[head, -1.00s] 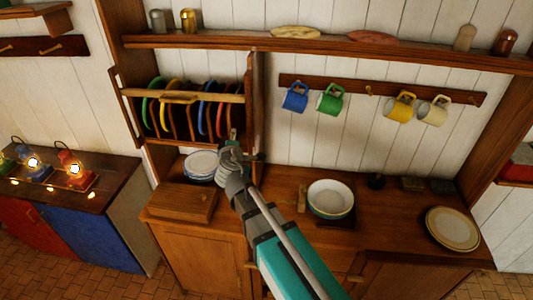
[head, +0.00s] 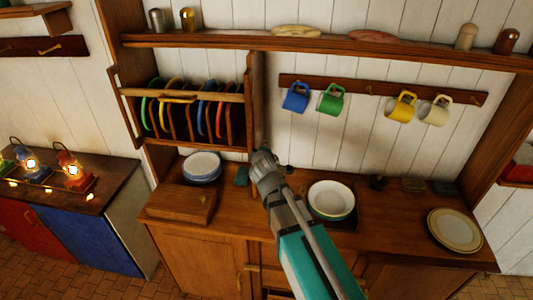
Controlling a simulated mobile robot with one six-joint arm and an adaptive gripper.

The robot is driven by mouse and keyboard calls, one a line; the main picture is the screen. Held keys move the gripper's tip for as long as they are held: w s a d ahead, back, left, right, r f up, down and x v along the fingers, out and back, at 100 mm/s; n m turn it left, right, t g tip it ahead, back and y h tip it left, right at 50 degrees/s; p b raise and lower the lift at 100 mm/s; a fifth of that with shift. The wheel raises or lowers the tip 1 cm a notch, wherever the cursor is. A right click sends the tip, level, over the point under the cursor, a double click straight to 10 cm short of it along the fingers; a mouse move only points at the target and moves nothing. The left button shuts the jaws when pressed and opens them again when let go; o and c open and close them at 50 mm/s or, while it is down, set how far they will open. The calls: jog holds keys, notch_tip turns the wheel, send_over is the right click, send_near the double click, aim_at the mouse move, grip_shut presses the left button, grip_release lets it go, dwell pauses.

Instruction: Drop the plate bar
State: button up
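The plate bar (head: 218,97) is a light wooden rail running across the front of the plate rack (head: 249,135), with a pale handle-like piece (head: 179,98) near its middle. It lies roughly level, in front of the upper part of several coloured plates standing on edge. My gripper (head: 262,158) is to the right of and below the rack, over the back of the counter, apart from the bar. It points away from the camera, and its fingers are too hidden to tell open from shut.
White plates (head: 202,164) and a wooden box (head: 180,204) stand on the counter below the rack. A bowl (head: 331,199) is right of my arm, a large plate (head: 454,230) farther right. Mugs (head: 331,99) hang above. Lit lanterns (head: 72,170) stand at left.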

jog(key=shift+d+f, duration=0.35)
jog(key=shift+d, duration=0.4)
jog(key=n+t+y+p, duration=0.1)
jog(key=n+y+p, duration=0.3)
jog(key=n+y, duration=0.8)
send_near(176, 101)
jog(key=s+d+h, duration=0.1)
jog(key=s+d, duration=0.1)
jog(key=s, duration=0.1)
jog(key=shift+w+n, duration=0.2)
jog(key=shift+n, duration=0.1)
jog(key=shift+w, duration=0.1)
jog(key=p+x, duration=0.2)
jog(key=x, duration=1.1)
jog(key=shift+w+a+f, duration=0.1)
jog(key=shift+w+a, duration=0.1)
